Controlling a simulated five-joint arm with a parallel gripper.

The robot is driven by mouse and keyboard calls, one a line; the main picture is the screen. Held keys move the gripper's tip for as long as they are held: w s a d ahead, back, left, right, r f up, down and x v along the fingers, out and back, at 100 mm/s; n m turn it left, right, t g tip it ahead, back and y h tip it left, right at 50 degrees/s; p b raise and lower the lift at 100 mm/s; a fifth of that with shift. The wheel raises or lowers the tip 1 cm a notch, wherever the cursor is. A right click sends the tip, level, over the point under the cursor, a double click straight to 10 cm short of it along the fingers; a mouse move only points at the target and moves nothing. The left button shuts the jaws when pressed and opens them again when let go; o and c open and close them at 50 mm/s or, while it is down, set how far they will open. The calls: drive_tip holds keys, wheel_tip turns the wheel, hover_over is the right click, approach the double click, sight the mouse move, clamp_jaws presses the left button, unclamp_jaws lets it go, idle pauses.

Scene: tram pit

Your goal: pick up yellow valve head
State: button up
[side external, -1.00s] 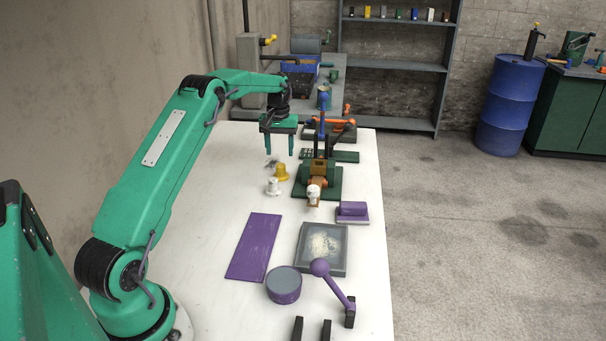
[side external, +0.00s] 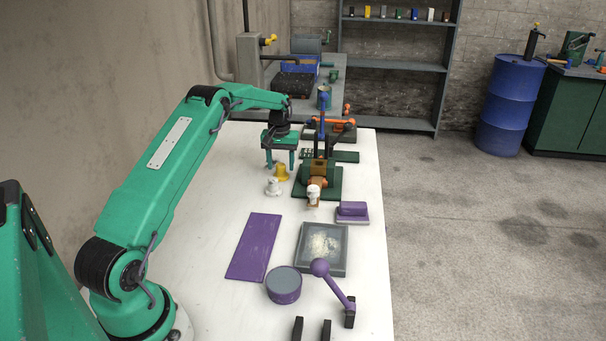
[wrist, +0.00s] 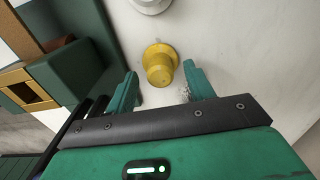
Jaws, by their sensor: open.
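The yellow valve head (side external: 281,173) stands on the white table, just behind a white valve head (side external: 273,187) in the side view. In the wrist view the yellow valve head (wrist: 159,65) lies ahead of and between the fingertips, with clear space on both sides. My gripper (side external: 280,160) points down over the table, close above and behind the yellow valve head. The white valve head (wrist: 151,4) is partly cut off at the top of the wrist view.
A green-based fixture with orange parts (side external: 318,182) stands close to the right of the valve heads. The table left of the valve heads is bare.

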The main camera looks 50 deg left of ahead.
drive_tip(key=shift+f, duration=1.05)
drive_tip(key=c, duration=1.1)
drive_tip(key=shift+r, duration=0.1)
drive_tip(key=shift+c, duration=0.2)
drive_tip(key=shift+r, duration=0.75)
drive_tip(key=r, duration=0.3)
drive_tip(key=shift+d, duration=0.25)
drive_tip(key=d+r, duration=0.6)
drive_tip(key=d, duration=0.5)
drive_tip(key=shift+r, duration=0.2)
